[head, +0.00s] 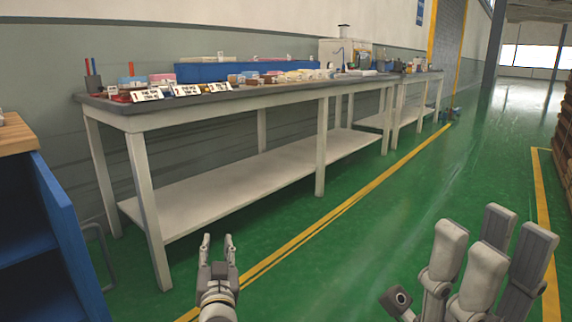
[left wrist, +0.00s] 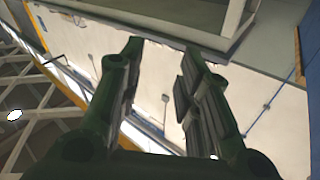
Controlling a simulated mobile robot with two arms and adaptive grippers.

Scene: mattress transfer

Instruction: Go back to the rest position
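My left gripper (head: 217,240) is low in the middle of the head view, in front of the workbench, over the green floor by the yellow line. Its two fingers point up the picture with a gap between them. In the left wrist view the fingers of my left gripper (left wrist: 160,75) stand apart with nothing between them. My right gripper (head: 492,245) is large and close at the lower right of the head view. Its grey finger links overlap there, so its opening is unclear. I see no object held in it.
A long grey workbench (head: 230,106) with a lower shelf carries signs, small boxes and a blue bin (head: 240,71). A blue cabinet (head: 60,235) with a wooden top stands at the left edge. Brown stacks (head: 565,150) stand far right. The green floor between is clear.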

